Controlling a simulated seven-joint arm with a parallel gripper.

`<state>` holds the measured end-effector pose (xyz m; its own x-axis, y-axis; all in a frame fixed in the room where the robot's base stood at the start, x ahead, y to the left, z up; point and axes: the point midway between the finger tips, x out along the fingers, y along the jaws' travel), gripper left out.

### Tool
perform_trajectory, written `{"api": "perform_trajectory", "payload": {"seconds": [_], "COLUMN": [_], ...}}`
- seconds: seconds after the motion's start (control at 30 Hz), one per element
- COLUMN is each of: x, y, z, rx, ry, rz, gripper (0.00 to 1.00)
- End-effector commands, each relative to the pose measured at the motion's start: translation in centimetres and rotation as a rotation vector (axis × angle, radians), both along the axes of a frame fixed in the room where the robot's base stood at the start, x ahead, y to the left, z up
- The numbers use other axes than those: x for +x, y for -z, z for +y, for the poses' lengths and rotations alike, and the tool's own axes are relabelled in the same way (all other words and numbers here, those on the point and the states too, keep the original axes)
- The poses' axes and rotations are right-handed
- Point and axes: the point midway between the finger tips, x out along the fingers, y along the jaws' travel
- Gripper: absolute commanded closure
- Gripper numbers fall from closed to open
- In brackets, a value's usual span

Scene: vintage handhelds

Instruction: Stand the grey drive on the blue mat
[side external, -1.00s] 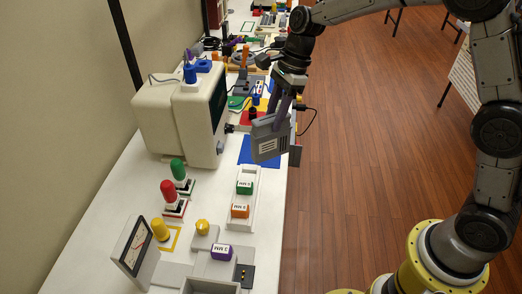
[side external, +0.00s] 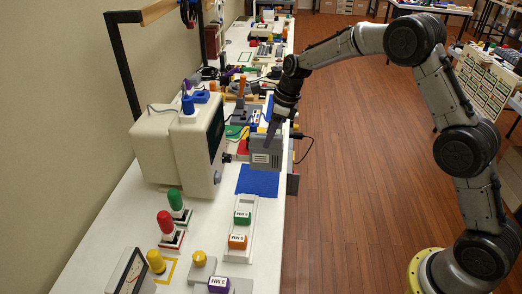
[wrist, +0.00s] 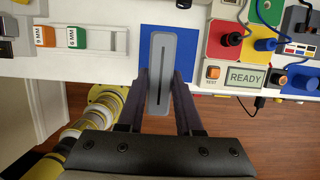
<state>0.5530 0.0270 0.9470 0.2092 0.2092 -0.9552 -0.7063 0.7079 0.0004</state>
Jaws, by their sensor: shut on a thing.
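The grey drive (side external: 263,157) is upright in my gripper (side external: 271,133), whose fingers come down from above and grip its sides. In the side view it is over the far part of the blue mat (side external: 257,183), and I cannot tell whether its base touches. In the wrist view the drive's narrow top with a dark slot (wrist: 161,70) sits between the two fingers. The mat (wrist: 186,50) shows on both sides of it, and the drive's near end overlaps the table's front edge in the picture. The drive hides part of the mat.
A white rack with green and orange blocks (side external: 239,228) stands beside the mat. A cream monitor (side external: 185,140) is to the left. Coloured panels and a READY display unit (wrist: 240,78) are on the mat's other side. The near half of the mat is clear.

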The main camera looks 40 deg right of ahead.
Motion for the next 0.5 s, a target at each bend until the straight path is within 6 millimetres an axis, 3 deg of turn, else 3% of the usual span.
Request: {"api": "perform_trajectory", "payload": {"seconds": [0.2, 0.5], "x": [2.5, 3.6], "y": [2.9, 4.7], "z": [0.2, 0.2], "rx": [0.000, 0.000], "ry": [-0.002, -0.001], "rz": [-0.003, -0.001], "gripper": [1.00, 1.00]}}
